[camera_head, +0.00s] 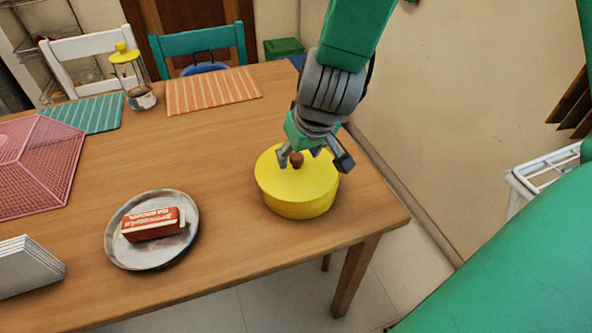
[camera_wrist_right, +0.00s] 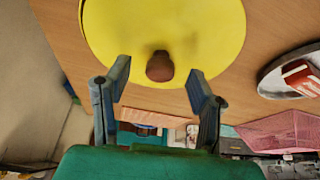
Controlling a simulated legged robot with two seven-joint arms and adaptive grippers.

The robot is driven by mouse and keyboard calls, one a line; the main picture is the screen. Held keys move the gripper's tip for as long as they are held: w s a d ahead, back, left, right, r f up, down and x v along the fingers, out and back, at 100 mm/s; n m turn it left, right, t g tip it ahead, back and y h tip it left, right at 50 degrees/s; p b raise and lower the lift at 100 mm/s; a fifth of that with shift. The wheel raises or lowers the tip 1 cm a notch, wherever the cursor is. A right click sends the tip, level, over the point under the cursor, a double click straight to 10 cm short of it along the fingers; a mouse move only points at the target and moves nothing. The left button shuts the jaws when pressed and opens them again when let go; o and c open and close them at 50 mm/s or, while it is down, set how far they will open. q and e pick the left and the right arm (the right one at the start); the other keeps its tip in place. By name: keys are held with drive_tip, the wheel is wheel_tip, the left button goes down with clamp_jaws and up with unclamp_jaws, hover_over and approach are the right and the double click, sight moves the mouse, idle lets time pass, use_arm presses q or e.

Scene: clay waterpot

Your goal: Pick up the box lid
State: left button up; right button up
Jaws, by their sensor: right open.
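A round yellow box (camera_head: 300,207) with a yellow lid (camera_head: 275,180) stands near the right end of the wooden table. A brown knob (camera_head: 296,160) sticks up from the lid's middle. My right gripper (camera_head: 312,162) is open just above the lid, its fingers to either side of the knob. In the right wrist view the lid (camera_wrist_right: 165,25) fills the top, and the knob (camera_wrist_right: 160,66) shows between the two spread fingertips of the gripper (camera_wrist_right: 160,85). Whether a finger touches the lid is unclear. My left gripper is out of view.
A metal plate (camera_head: 118,256) with a red-and-white packet (camera_head: 152,225) lies left of the box. A pink mesh cover (camera_head: 40,165), a napkin holder (camera_head: 28,266), a yellow-topped jar (camera_head: 132,78) and striped placemats (camera_head: 212,90) are farther left and back. Bare table surrounds the box.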

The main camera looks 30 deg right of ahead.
drive_tip(key=x, duration=0.3)
drive_tip(key=shift+b, duration=0.35)
drive_tip(key=shift+r, duration=0.15)
drive_tip(key=shift+s, duration=0.1)
clamp_jaws()
